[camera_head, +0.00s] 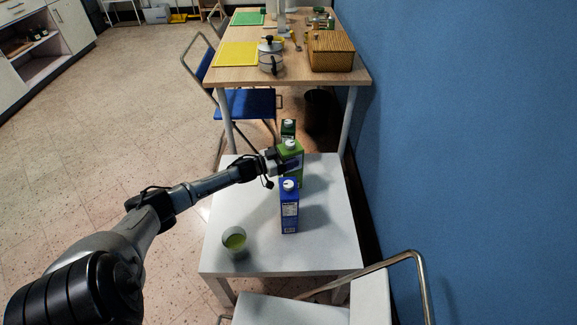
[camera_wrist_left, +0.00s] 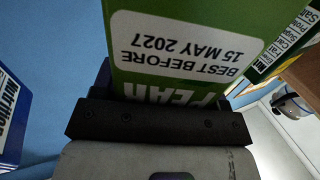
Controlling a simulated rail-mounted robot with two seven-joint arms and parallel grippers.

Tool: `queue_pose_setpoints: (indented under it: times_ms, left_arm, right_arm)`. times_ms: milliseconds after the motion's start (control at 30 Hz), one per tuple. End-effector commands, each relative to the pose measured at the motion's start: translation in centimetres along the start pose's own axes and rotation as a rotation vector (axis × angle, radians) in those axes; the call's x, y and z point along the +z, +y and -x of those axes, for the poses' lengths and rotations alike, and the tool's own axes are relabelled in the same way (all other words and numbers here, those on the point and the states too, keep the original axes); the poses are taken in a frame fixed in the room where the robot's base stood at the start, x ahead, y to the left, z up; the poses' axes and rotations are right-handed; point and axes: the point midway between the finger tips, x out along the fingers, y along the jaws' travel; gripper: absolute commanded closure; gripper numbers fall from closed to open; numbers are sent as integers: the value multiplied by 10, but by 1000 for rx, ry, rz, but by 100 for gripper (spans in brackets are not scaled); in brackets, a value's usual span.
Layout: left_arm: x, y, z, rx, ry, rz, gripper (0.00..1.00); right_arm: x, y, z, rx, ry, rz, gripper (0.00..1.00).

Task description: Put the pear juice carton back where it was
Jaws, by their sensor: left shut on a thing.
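In the left wrist view the carton (camera_wrist_left: 190,50) fills the top middle, with "PEAR" and a best-before label upside down. The gripper's dark bar (camera_wrist_left: 160,122) lies across the carton there. I cannot tell whether the carton's base touches the table, as the blue carton in front and the gripper hide part of it. My right gripper is not in view.
A glass of green juice (camera_head: 234,240) stands at the front left of the white table (camera_head: 328,248). A blue wall (camera_head: 450,150) is to the right.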

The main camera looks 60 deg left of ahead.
Motion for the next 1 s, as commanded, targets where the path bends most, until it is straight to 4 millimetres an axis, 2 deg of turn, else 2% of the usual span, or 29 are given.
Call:
queue_pose_setpoints:
  times_ms: [100,200,633,667,900,1000]
  left_arm:
    - [19,0,-1,0,2,2,100]
    - [29,0,0,0,2,2,100]
    - [32,0,0,0,1,1,100]
    - [32,0,0,0,-1,1,30]
    - [32,0,0,0,-1,1,8]
    - [32,0,0,0,-1,1,8]
  right_arm:
    - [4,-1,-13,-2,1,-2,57]
    - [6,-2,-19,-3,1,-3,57]
    - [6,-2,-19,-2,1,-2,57]
    - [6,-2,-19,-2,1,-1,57]
    - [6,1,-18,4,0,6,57]
    - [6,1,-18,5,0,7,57]
